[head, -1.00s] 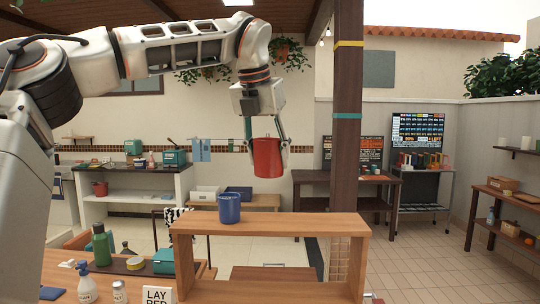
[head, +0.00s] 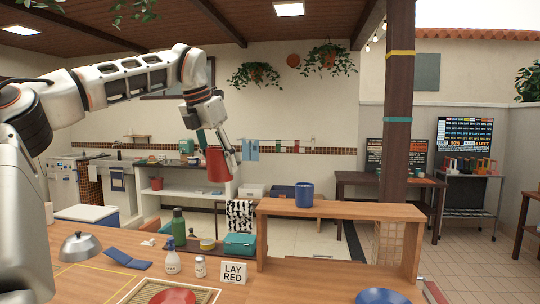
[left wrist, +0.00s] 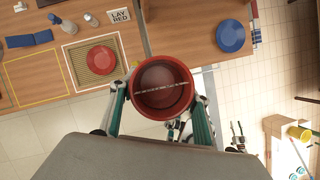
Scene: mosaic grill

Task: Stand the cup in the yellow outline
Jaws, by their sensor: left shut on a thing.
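My left gripper (head: 215,152) is shut on a red cup (head: 215,165) and holds it in the air, left of the wooden shelf. The left wrist view looks down into the red cup (left wrist: 163,88), between the fingers. The yellow outline (left wrist: 38,78) lies on the wooden table at the left of the left wrist view, and nothing stands in it; in the head view it is partly cut off by the lower edge. A blue cup (head: 304,194) stands on the shelf. My right gripper seems to show as a small grey jointed part (left wrist: 238,138); its opening is unclear.
A red plate (left wrist: 101,59) lies on a framed mat beside the outline. A blue plate (left wrist: 228,37) is farther right. A blue cloth (head: 126,258), metal dome (head: 81,246), bottles (head: 172,262) and the LAY RED sign (head: 233,272) stand around. The wooden shelf (head: 340,209) is an obstacle.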

